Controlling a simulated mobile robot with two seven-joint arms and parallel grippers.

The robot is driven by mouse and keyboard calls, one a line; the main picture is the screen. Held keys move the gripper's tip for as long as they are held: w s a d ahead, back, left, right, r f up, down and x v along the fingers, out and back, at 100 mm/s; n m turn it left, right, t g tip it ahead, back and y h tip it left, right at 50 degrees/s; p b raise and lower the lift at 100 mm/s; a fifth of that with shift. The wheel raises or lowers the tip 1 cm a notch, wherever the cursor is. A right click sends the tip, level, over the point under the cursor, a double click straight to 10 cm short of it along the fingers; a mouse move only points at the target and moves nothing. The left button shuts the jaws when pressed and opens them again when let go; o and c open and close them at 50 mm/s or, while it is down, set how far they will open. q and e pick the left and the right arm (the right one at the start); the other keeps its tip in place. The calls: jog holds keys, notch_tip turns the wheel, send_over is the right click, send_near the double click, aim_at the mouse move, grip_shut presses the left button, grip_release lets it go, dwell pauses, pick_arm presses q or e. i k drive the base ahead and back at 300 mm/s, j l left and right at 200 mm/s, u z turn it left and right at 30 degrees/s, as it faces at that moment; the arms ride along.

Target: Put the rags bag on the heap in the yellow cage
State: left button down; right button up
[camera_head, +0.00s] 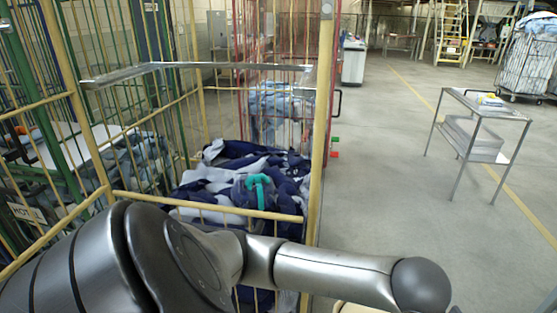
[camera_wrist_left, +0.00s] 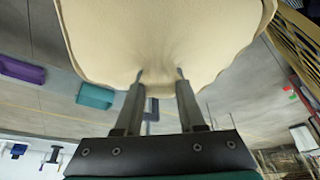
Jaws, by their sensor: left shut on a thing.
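A cream bag (camera_wrist_left: 165,35) fills the top of the left wrist view; no label shows on it. My left gripper (camera_wrist_left: 159,76) is shut on the bag's gathered part between its two fingers. A small cream patch (camera_head: 345,307) shows at the bottom edge of the head view, below my arm. The yellow cage (camera_head: 210,207) stands at the left in the head view. Inside it lies a heap (camera_head: 225,178) of navy, white and light blue cloth with a teal piece on it. My left arm crosses in front of the cage and hides its lower front. My right gripper is not in view.
A metal bar (camera_head: 200,66) spans the cage top. A green cage (camera_head: 70,170) stands at the left and a red cage (camera_head: 300,50) behind. A metal cart (camera_head: 480,115) stands at the right on open floor. Purple (camera_wrist_left: 22,71) and teal (camera_wrist_left: 95,96) bins show in the wrist view.

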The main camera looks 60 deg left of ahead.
aim_at(200, 189)
jog(key=u, duration=1.2)
